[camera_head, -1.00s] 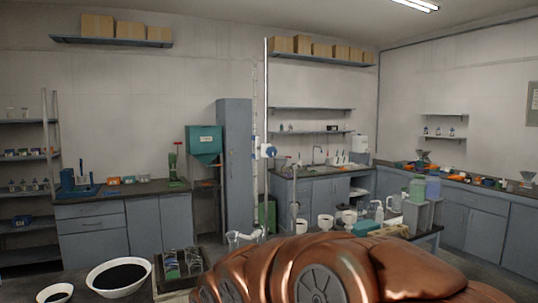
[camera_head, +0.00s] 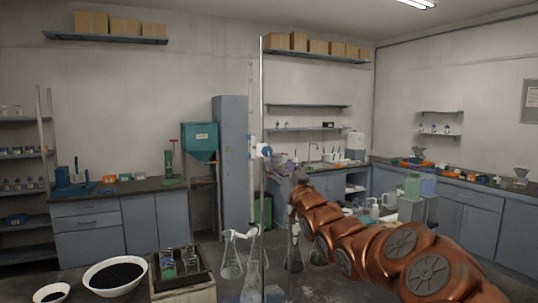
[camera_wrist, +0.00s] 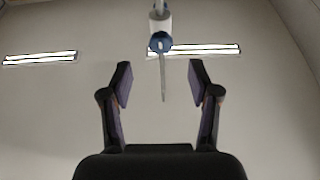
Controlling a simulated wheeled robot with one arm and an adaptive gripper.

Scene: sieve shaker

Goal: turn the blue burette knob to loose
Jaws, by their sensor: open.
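The blue burette knob (camera_head: 266,150) is on the tall thin stand pole (camera_head: 263,95) in the middle of the head view. In the wrist view the blue knob (camera_wrist: 160,43) is at top centre, below a white fitting (camera_wrist: 160,22), with a thin tapered tip (camera_wrist: 164,82) pointing down the picture. My gripper (camera_wrist: 160,64) is open, with its dark fingers spread on either side of that tip. The knob appears just beyond the fingertips and nothing is seen gripped. In the head view the fingers are too small to make out.
Glass flasks (camera_head: 231,258) stand on the near bench below the stand. A white bowl of dark powder (camera_head: 118,275) and a tray (camera_head: 182,277) are at left. A teal machine (camera_head: 200,138) and grey cabinet (camera_head: 234,165) stand behind. The air around the knob looks clear.

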